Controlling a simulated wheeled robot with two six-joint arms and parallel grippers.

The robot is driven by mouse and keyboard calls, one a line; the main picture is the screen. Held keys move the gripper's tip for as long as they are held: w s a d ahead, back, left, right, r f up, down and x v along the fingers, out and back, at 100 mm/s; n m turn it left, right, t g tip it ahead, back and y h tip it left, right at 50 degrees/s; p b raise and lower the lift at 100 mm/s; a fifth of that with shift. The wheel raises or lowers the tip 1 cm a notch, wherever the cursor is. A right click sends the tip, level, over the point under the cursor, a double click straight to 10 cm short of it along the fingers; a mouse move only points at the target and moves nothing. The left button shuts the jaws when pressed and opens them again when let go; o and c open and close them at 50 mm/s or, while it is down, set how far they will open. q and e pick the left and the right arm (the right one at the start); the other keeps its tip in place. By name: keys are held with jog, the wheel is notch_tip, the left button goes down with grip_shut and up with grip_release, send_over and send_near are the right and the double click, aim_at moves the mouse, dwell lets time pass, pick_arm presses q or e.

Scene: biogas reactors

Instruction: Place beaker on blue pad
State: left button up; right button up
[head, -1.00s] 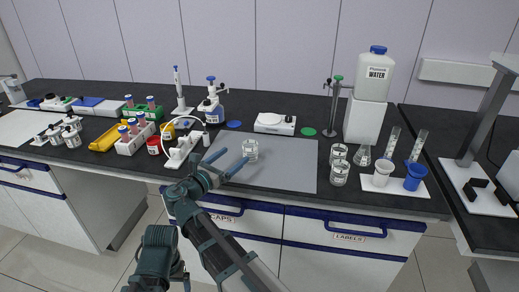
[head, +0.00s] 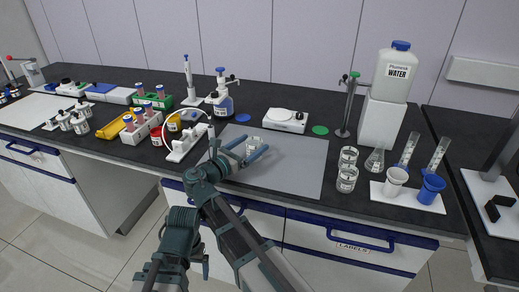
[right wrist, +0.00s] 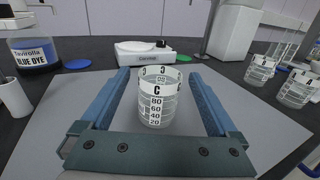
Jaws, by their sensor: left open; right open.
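The clear glass beaker (head: 254,145), marked C with a white scale, stands upright on the grey mat. In the right wrist view the beaker (right wrist: 157,100) is between the blue fingers of my right gripper (right wrist: 158,100), with a gap on each side. In the head view my right gripper (head: 248,149) reaches over the mat and is open around the beaker. The round blue pad (head: 243,117) lies flat and empty on the dark bench behind the mat; it also shows in the right wrist view (right wrist: 78,64). My left gripper (head: 196,250) is low, in front of the bench; its fingers are hard to make out.
A white scale (head: 286,121) and a green pad (head: 320,130) are behind the mat. The blue dye bottle (head: 222,100) stands left of the blue pad. A tube rack (head: 140,134) is left.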

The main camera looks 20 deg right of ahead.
jog(key=shift+a, duration=0.1)
jog(key=shift+c, duration=0.3)
jog(key=c, duration=1.4)
pick_arm(q)
jog(key=shift+r, duration=0.2)
pick_arm(e)
jog(key=shift+r, duration=0.2)
